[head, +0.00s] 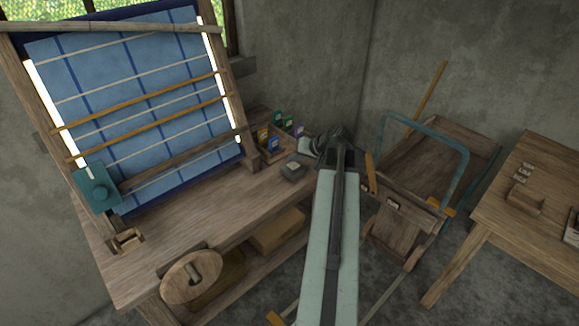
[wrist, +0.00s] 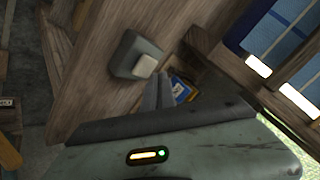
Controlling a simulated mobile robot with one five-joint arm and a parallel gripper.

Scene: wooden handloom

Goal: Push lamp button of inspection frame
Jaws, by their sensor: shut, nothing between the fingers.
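The inspection frame (head: 226,60) stands tilted on the wooden bench at left, with blue checked cloth (head: 130,75) across it. White glowing strips show at its sides, and again in the wrist view (wrist: 258,66). A small grey box with a pale button (head: 292,167), which looks like the lamp button, sits on the bench right of the frame. The wrist view shows the pale button (wrist: 146,66) close up. My gripper (head: 306,146) is shut and empty. In the wrist view its fingertips (wrist: 158,80) appear just beside the button; contact cannot be told.
Several small coloured packets (head: 273,143) stand in a wooden holder behind the button box; a blue one (wrist: 181,90) shows near my fingers. A cart (head: 440,150) and another table (head: 545,180) stand at right.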

